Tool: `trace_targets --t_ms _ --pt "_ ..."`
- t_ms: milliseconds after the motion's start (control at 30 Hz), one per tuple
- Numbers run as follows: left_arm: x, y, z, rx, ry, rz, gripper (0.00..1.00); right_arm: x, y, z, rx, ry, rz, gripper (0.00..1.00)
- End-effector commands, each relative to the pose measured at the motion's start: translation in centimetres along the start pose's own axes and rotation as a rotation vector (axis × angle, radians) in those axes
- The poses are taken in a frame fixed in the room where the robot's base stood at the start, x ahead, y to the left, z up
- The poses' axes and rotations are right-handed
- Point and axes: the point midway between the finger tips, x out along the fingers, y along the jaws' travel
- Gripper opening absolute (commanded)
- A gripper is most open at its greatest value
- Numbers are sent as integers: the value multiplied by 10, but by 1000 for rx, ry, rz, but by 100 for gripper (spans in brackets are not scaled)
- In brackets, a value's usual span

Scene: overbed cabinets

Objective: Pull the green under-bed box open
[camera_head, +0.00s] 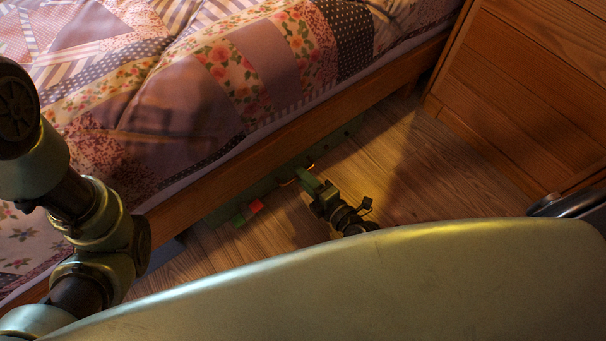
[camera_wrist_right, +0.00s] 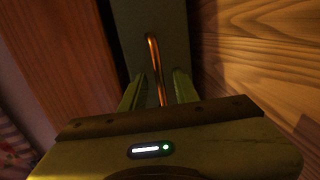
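The green under-bed box (camera_head: 268,183) shows in the head view as a narrow green strip below the bed's side rail. In the right wrist view its dark green front (camera_wrist_right: 172,22) carries a copper-coloured bar handle (camera_wrist_right: 154,58). My right gripper (camera_head: 304,176) is down at the box front. In the wrist view the fingers of my right gripper (camera_wrist_right: 157,88) stand apart, with the handle between them and a gap visible on each side. Contact with the handle cannot be made out. My left arm is at the left of the head view; its gripper is out of sight.
A bed with a patchwork quilt (camera_head: 205,95) and wooden rail (camera_head: 205,193) overhangs the box. A red and green object (camera_head: 248,213) lies on the floor left of my right gripper. A wooden cabinet (camera_head: 530,80) stands at right. Wooden floor (camera_head: 420,170) between is clear.

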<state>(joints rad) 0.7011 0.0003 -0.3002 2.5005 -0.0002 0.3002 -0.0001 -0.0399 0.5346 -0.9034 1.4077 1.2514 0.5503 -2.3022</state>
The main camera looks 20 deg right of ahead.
Motion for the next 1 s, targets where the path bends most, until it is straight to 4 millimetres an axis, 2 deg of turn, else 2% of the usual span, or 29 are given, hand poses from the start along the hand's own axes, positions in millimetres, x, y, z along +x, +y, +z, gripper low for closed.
trace_targets --t_ms 33,133,167,1000 --pt "0 0 0 0 0 0 36 0 0 0 0 0 0 31" --pt "0 0 0 0 1 0 36 0 0 0 1 0 0 3" --pt "0 0 0 0 1 0 36 0 0 0 1 0 0 0" --pt "0 0 0 0 0 0 36 0 0 0 1 0 -1 0"
